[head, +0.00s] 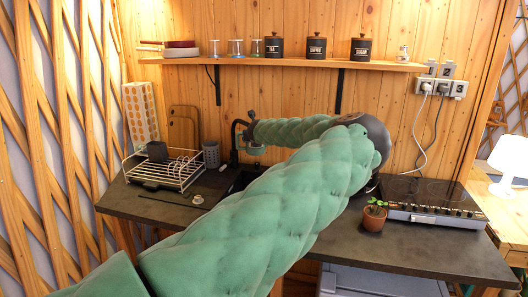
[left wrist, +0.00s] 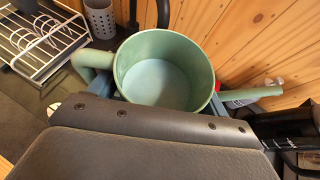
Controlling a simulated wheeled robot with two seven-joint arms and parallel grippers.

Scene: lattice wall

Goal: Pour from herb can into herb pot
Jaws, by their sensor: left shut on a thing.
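The herb can (left wrist: 165,75) is a pale green watering can, seen from above in the left wrist view. Its handle (left wrist: 88,62) is at the left and its spout (left wrist: 252,94) points right. My left gripper (left wrist: 160,98) is shut on the can's body; its bluish fingers show at both sides. The can's inside looks pale blue, but I cannot tell how full it is. The herb pot (head: 373,218), terracotta with a small green plant, stands on the counter, right of my left arm. My right gripper is out of view.
A wire dish rack (head: 165,170) with a dark cup stands at the counter's left. A grey perforated holder (head: 211,154) is beside the sink. A cooktop (head: 435,200) is right of the pot. A shelf (head: 290,62) with jars runs above. My padded left arm spans the counter.

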